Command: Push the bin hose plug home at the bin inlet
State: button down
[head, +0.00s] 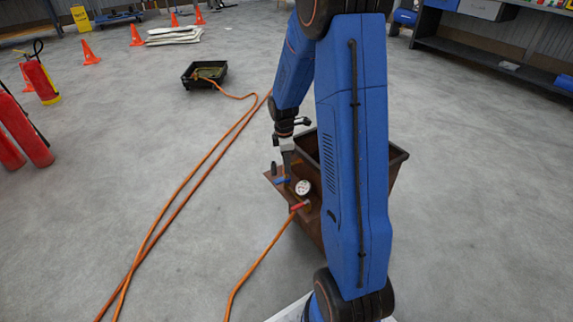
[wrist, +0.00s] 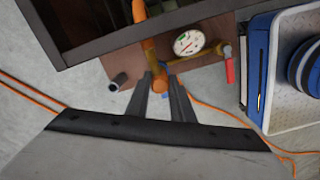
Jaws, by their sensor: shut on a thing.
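My gripper (wrist: 161,78) is at the small brown fittings shelf on the side of the brown bin (head: 397,158). Its two fingers are shut on the orange bin hose plug (wrist: 158,83), which shows between the fingertips. The plug appears in line with the orange pipe elbow (wrist: 151,48) at the bin inlet; whether it is fully seated I cannot tell. A blue part (head: 283,181) shows beside the fingertips. In the head view the gripper (head: 288,177) points down, and the plug itself is hard to make out.
A white-faced gauge (wrist: 188,43) and red lever (wrist: 229,70) stand close to the fingers. A dark stub (wrist: 119,82) is on the other side. Orange hoses (head: 178,196) cross the floor to a black tray (head: 205,74). Red extinguishers (head: 24,130) stand at left.

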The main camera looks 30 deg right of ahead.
jog(key=shift+f, duration=0.75)
dwell(0.3)
jog(key=c, duration=1.5)
grip_release()
jog(key=shift+o, duration=0.2)
notch_tip(320, 180, up, 16)
jog(key=s+a+r+m+t, duration=0.1)
jog(key=s+a+r+m, duration=0.2)
jog(key=s+a+r, duration=0.35)
jog(key=s+a+r+m+t, duration=0.2)
jog(key=s+a+m, duration=0.2)
jog(key=s, duration=0.8)
jog(key=s+a+r+m+t, duration=0.1)
jog(key=s+a+m, duration=0.4)
jog(key=s, duration=0.6)
jog(key=shift+s+a+r+m+t+y, duration=0.15)
jog(key=shift+s+r+m+t+y, duration=0.2)
jog(key=shift+m+t, duration=0.2)
